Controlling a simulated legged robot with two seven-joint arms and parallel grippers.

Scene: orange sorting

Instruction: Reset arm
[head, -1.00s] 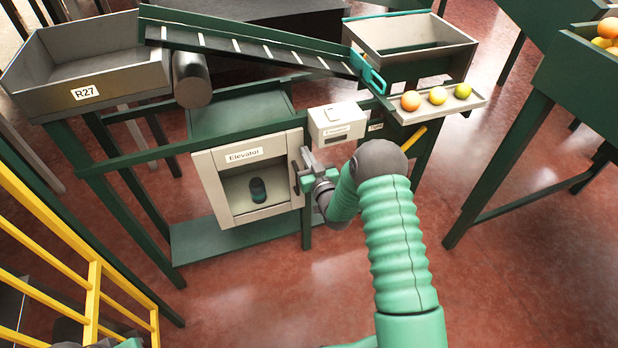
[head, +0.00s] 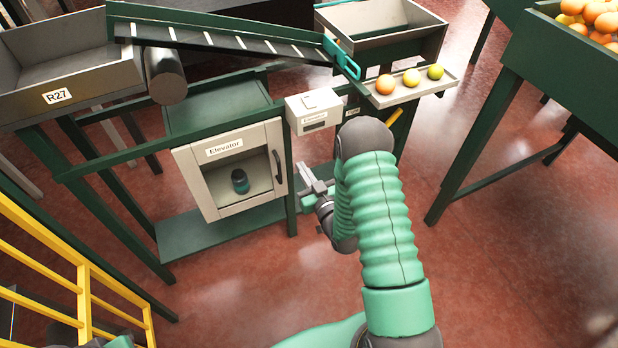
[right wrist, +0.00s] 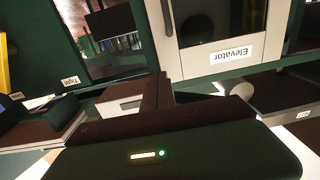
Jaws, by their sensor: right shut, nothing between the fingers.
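My right gripper (head: 309,178) is shut and empty, just right of the elevator box and apart from its dark handle (head: 278,166). My right arm reaches in from the bottom and partly hides the gripper. The elevator box (head: 190,178) has a pale front labelled "Elevator", and its windowed door looks shut. A dark cylinder with a teal band (head: 240,182) stands inside. In the right wrist view the elevator label (right wrist: 231,55) shows upside down, with the handle (right wrist: 168,18) beside it. My left gripper is not in view.
A small control box (head: 313,110) sits right of the elevator. A tray (head: 440,84) holds three fruits. A sloping conveyor (head: 230,42) runs between two bins. A fruit-filled table (head: 500,100) stands at right, yellow railing (head: 90,290) at left. The red floor at lower right is clear.

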